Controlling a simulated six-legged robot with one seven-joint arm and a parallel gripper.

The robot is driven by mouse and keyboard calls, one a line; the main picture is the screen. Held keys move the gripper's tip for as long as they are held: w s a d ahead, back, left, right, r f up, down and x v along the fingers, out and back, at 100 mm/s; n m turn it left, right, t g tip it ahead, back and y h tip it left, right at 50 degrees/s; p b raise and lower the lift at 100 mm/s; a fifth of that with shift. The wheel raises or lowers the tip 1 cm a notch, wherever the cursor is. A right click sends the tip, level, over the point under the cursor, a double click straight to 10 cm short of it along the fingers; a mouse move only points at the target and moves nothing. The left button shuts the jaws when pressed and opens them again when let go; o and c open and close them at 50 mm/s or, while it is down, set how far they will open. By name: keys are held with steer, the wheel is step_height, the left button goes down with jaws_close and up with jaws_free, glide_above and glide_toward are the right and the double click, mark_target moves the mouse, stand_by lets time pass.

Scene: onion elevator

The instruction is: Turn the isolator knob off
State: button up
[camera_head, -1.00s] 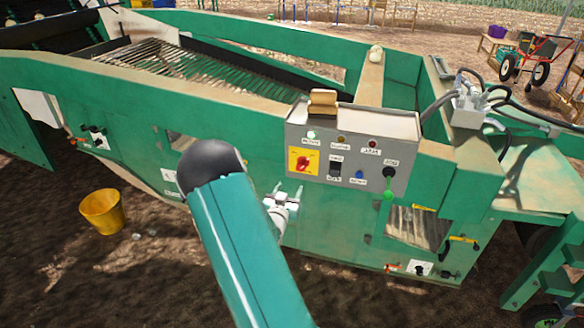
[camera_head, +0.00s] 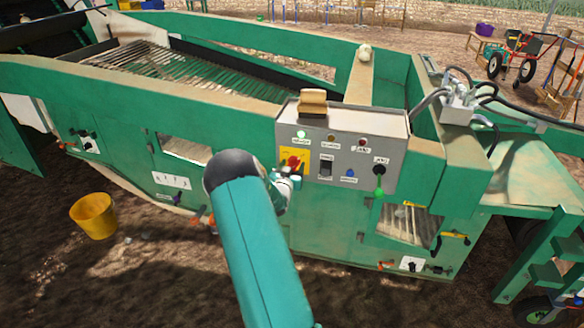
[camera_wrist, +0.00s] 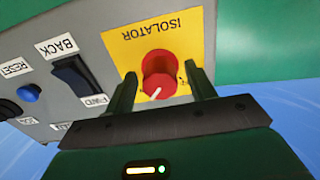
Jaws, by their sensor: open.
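The isolator knob (camera_wrist: 158,76) is red with a white pointer mark, on a yellow plate (camera_wrist: 185,45) lettered ISOLATOR, upside down in the wrist view. In the head view the knob (camera_head: 293,161) sits at the left of the grey control box (camera_head: 345,140), partly covered by my gripper (camera_head: 284,172). In the wrist view my gripper (camera_wrist: 163,88) is open, with one green finger on each side of the knob. I cannot tell whether the fingers touch it. The white pointer points toward the lower left in the wrist view.
A black BACK/FWD switch (camera_wrist: 76,78) and a blue RESET button (camera_wrist: 28,92) are beside the knob. A yellow bucket (camera_head: 93,215) stands on the ground at left.

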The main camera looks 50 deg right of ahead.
steer(key=c, duration=1)
steer(key=shift+o, duration=0.2)
steer(key=shift+n, duration=0.4)
steer(key=n, duration=0.4)
steer(key=shift+w, duration=0.1)
steer(key=n, duration=0.9)
steer(key=shift+f, duration=0.1)
steer(key=shift+n, duration=2.1)
